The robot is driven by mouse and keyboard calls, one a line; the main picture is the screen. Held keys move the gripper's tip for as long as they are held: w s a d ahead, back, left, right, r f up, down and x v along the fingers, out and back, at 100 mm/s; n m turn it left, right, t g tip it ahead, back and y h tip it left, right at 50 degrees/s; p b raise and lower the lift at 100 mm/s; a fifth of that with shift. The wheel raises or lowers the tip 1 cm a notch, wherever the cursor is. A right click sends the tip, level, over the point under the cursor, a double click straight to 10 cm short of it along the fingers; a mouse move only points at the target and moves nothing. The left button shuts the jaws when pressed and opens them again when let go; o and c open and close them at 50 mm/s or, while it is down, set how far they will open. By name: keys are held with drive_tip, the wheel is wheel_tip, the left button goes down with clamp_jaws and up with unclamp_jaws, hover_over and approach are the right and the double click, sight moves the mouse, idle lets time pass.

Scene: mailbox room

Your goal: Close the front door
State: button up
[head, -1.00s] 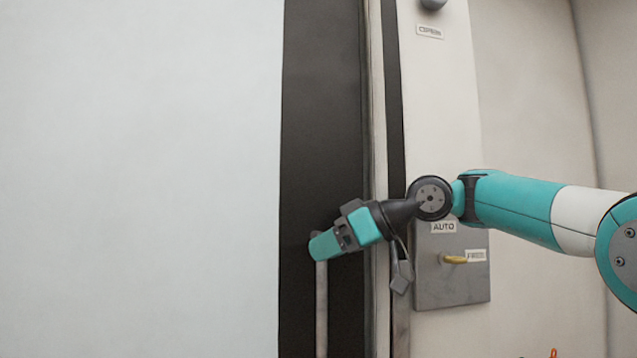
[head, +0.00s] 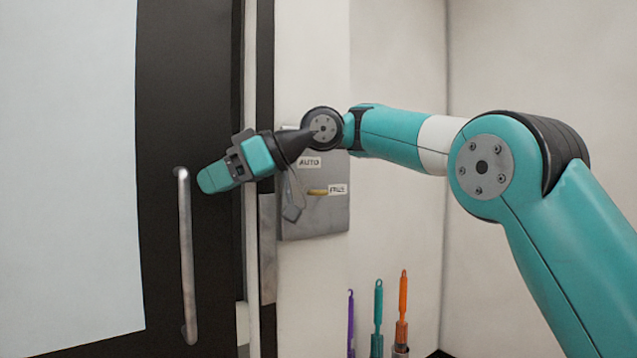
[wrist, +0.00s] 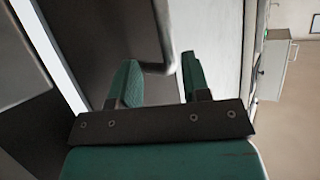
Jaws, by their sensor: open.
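The front door (head: 150,215) has a dark frame around a large pale pane and fills the left of the head view. I cannot tell how far it stands open. Its vertical metal handle (head: 186,265) is on the dark frame; the bar also shows in the wrist view (wrist: 155,38). My gripper (head: 206,182) is beside the handle's upper end, just to its right. In the wrist view my gripper (wrist: 160,82) has its two teal fingers apart, with the handle's curved end showing beyond the gap between them. Nothing is held.
A grey switch plate (head: 315,210) with labels and a brass key-like lever is on the wall right of the door. Purple, teal and orange brushes (head: 402,305) stand low by the wall. A grey wall cabinet (wrist: 273,68) shows in the wrist view.

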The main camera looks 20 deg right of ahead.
drive_tip(key=s+d+p, duration=0.1)
drive_tip(key=d, duration=0.6)
drive_tip(key=s+d+p, duration=0.2)
drive_tip(key=d, duration=0.6)
drive_tip(key=shift+s+d, duration=0.2)
drive_tip(key=shift+s, duration=0.05)
idle(0.6)
drive_tip(key=shift+f, duration=0.15)
